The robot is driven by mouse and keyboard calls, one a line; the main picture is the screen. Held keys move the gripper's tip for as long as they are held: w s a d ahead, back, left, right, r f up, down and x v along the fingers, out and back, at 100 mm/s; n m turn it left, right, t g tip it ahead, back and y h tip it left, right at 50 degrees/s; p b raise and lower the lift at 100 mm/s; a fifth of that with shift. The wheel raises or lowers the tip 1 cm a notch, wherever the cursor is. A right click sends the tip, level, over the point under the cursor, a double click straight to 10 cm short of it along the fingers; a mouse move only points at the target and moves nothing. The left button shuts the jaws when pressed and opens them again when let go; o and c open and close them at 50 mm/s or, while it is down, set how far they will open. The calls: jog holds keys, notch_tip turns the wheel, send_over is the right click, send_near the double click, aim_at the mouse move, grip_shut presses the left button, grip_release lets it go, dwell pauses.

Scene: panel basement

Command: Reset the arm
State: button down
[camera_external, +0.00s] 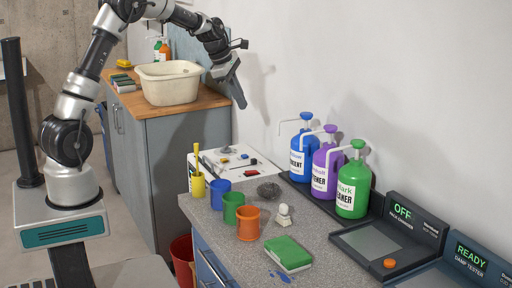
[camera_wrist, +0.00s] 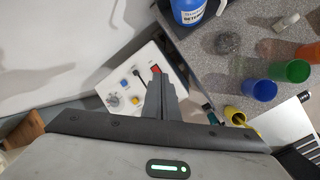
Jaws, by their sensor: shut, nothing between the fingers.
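My arm rises from its base at the left of the external view and reaches right, above the wooden counter. My gripper (camera_external: 240,102) points down and to the right, in the air in front of the wall, beside the basin. In the wrist view my gripper (camera_wrist: 162,88) shows its fingers together, with nothing between them. Below it in that view lies a white panel (camera_wrist: 125,72) with coloured buttons and a red switch. The gripper is apart from everything around it.
A cream basin (camera_external: 168,82) stands on the wooden counter. A red bin (camera_external: 181,262) stands below.

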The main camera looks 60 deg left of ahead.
jog(key=s+d+r+m+p, duration=0.3)
jog(key=s+d+r+m, duration=1)
jog(key=s+d+r, duration=0.15)
jog(key=s+d+m+p, duration=0.1)
jog(key=s+d+m, duration=0.3)
jog(key=s+m, duration=0.3)
jog(key=s+d+m+t+p, duration=0.1)
jog(key=s+d+m, duration=0.3)
jog(key=s+m, duration=0.3)
jog(key=s, duration=0.4)
jog(key=shift+f, duration=0.25)
jog(key=shift+s, duration=0.1)
notch_tip(320, 180, down, 14)
jog(key=b, duration=1.4)
jog(key=shift+f, duration=0.15)
